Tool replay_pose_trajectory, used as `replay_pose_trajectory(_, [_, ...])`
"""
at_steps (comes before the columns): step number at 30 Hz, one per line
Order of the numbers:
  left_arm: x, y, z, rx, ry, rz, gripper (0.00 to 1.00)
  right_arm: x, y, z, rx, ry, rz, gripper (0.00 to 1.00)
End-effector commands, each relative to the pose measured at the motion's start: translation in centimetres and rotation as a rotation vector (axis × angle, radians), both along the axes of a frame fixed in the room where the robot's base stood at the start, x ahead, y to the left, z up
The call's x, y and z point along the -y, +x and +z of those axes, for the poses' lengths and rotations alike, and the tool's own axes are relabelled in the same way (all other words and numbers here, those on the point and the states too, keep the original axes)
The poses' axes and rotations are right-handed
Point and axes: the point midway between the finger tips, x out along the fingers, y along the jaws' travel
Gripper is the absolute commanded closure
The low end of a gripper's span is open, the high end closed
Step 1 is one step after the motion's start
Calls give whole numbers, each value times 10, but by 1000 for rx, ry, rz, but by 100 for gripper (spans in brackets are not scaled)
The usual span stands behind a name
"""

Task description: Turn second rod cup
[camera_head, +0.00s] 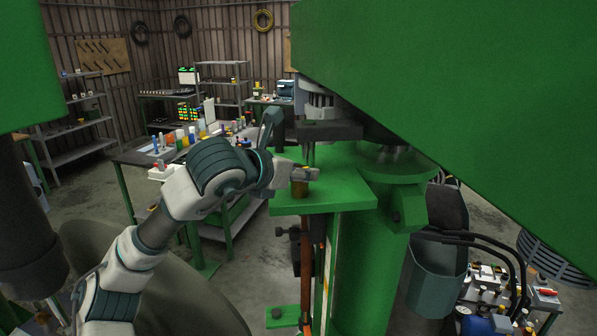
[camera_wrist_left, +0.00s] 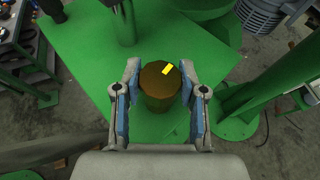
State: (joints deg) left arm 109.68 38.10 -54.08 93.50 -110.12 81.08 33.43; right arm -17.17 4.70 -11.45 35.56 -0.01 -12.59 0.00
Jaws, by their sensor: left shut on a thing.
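The rod cup (camera_head: 300,188) is a small brown cylinder near the front left edge of the green plate (camera_head: 343,190). In the left wrist view the brown cup (camera_wrist_left: 158,88) is seen from above, with a yellow mark on its top, turned toward the upper right. My left gripper (camera_head: 303,174) reaches in from the left and is shut on the cup, one finger on each side, also in the left wrist view (camera_wrist_left: 160,72). The cup's underside is hidden. My right gripper is not in view.
Green machine housing (camera_head: 450,80) hangs over the right side. Grey vertical parts (camera_head: 318,105) stand just behind the cup. A green column (camera_head: 365,265) and a reddish-brown rod (camera_head: 306,265) are below the plate. A cluttered workbench (camera_head: 135,155) stands behind my left arm.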

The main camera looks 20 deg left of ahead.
Motion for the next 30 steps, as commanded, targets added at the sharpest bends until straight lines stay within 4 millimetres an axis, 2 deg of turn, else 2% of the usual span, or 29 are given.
replay_pose_trajectory(8, [-2,1,2,3,-4,-50,94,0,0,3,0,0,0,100])
replay_pose_trajectory(14, [-3,2,3,2,-6,-173,94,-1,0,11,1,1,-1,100])
replay_pose_trajectory(30, [-3,2,6,5,-6,-561,94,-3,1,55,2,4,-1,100])
